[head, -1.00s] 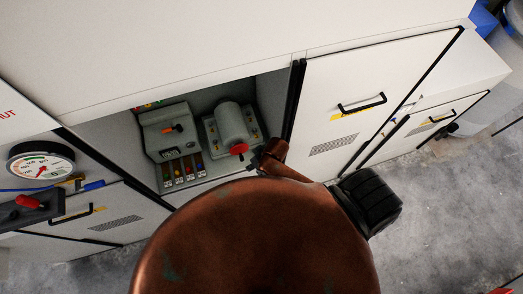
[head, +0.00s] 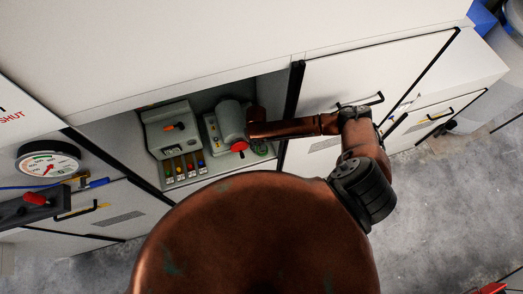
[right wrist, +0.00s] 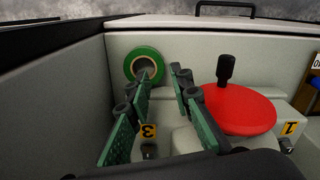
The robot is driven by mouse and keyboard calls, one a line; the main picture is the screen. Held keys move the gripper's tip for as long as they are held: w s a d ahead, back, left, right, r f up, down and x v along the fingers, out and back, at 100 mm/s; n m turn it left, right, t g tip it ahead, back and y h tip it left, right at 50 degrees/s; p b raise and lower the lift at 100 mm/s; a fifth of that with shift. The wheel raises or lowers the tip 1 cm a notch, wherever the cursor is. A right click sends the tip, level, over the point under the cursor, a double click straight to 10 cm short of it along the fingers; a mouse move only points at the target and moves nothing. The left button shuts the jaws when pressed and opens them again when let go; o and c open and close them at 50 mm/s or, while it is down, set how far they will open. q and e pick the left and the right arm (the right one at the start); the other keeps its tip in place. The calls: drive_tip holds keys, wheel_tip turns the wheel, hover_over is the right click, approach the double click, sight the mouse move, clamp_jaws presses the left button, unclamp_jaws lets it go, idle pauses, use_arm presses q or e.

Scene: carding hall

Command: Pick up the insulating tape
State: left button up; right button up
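The insulating tape (right wrist: 143,66) is a green ring with a pale core, standing on edge against the compartment wall in the right wrist view. My right gripper (right wrist: 163,74) is open, its green-padded fingers pointing towards the tape. The left fingertip overlaps the tape's lower part in that view; I cannot tell whether they touch. Nothing is between the fingers. In the head view my right arm reaches into the open compartment, and a small green patch (head: 262,149) shows below its end; I cannot tell whether it is tape or finger. My left gripper is not in view.
A grey motor-like unit (head: 231,122) with a red disc (right wrist: 238,108) stands close beside my right gripper. A grey box (head: 173,130) with coloured knobs is further left in the compartment. A closed cabinet door (head: 335,85) borders the right side. A gauge (head: 48,161) is at left.

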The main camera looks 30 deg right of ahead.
sight(258, 152)
drive_tip(key=shift+f, duration=0.7)
wheel_tip(258, 152, down, 4)
drive_tip(key=shift+s+d+r+b, duration=0.1)
drive_tip(key=shift+d+r+b, duration=0.1)
drive_tip(key=shift+b, duration=0.75)
drive_tip(key=shift+f, duration=0.25)
drive_tip(key=shift+r, duration=0.1)
clamp_jaws()
